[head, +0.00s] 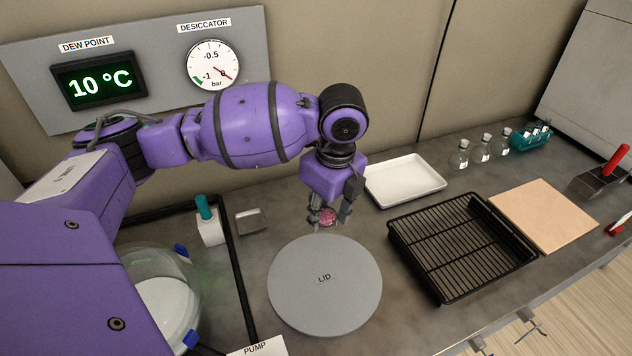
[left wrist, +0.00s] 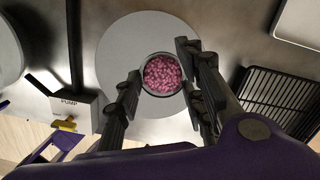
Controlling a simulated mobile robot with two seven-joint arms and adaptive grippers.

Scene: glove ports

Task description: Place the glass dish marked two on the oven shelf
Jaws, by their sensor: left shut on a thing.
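My left gripper (head: 326,222) points down and is shut on a small round glass dish of pink beads (head: 328,216). In the left wrist view the dish (left wrist: 162,75) sits between the two fingers, upright, with the beads inside. No number can be read on it. It hangs near the far edge of the grey disc marked LID (head: 325,290); its height above the bench cannot be told. A black wire rack on a dark tray (head: 462,245), which looks like the oven shelf, lies empty to the right. My right gripper is out of view.
A white tray (head: 405,181) lies behind the rack and a tan board (head: 543,215) to its right. Small flasks (head: 480,150) and a teal rack (head: 531,138) stand at the back.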

